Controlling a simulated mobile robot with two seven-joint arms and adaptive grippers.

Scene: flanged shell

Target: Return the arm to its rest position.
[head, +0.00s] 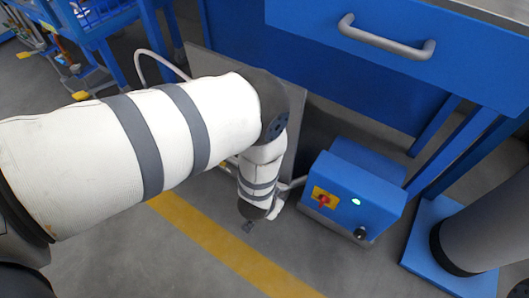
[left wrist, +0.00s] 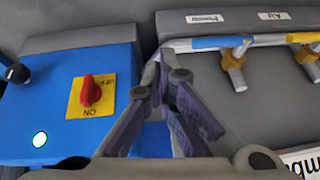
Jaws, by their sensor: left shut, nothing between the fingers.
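My left arm (head: 180,125) comes in from the left and bends downward at the elbow, with its forearm hanging beside a blue control box (head: 352,195). My left gripper (head: 248,227) is small and partly hidden at the lower end of the forearm in the head view. In the left wrist view the fingers of my left gripper (left wrist: 165,58) come together at their tips, with nothing between them. The blue box (left wrist: 60,75) lies behind and left of the fingers there, with its red switch (left wrist: 91,90) on a yellow plate. My right gripper is not in view.
A blue bench with a grey drawer handle (head: 385,38) stands at the back right. A blue wire rack (head: 98,28) stands at the back left. A yellow floor stripe (head: 225,245) crosses open grey floor.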

